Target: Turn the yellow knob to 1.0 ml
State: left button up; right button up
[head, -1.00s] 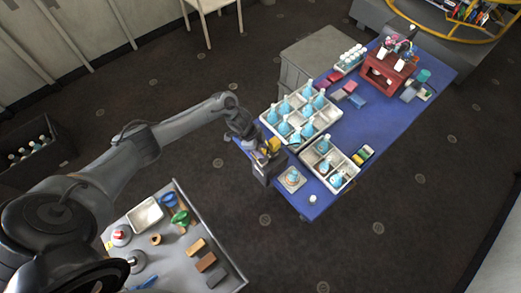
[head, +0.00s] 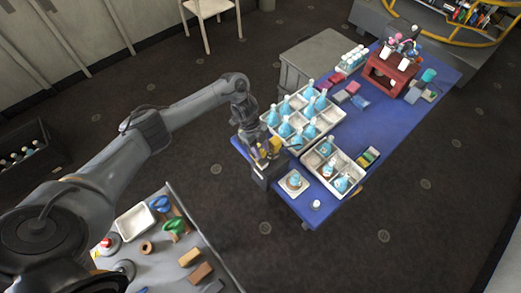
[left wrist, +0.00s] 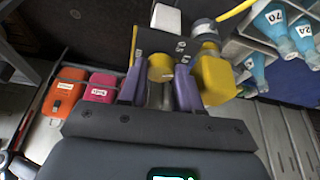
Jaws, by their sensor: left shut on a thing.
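The yellow knob (left wrist: 160,68) sits between the purple fingers of my left gripper (left wrist: 159,85) in the left wrist view, in front of a dark panel (left wrist: 160,43) with small white marks. My left gripper is shut on the knob. The marks are too small to read, so the setting cannot be told. In the head view my left gripper (head: 262,150) is at the dark device at the near left edge of the blue table (head: 300,206); the fingers and knob are barely distinguishable there. My right gripper is not in view.
A larger yellow block (left wrist: 215,78) is close right of the fingers. An orange container (left wrist: 64,98) and a pink one (left wrist: 101,88) stand left. White crates (head: 272,119) of blue flasks stand close behind the device. A small white pad (head: 304,186) carries a flask.

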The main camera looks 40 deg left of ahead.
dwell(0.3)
pick_arm(q)
jog(key=o, duration=1)
jog(key=shift+o, duration=0.2)
jog(key=p+v, duration=0.2)
jog(key=v, duration=0.8)
jog(key=shift+r, duration=0.4)
jog(key=shift+a, duration=0.1)
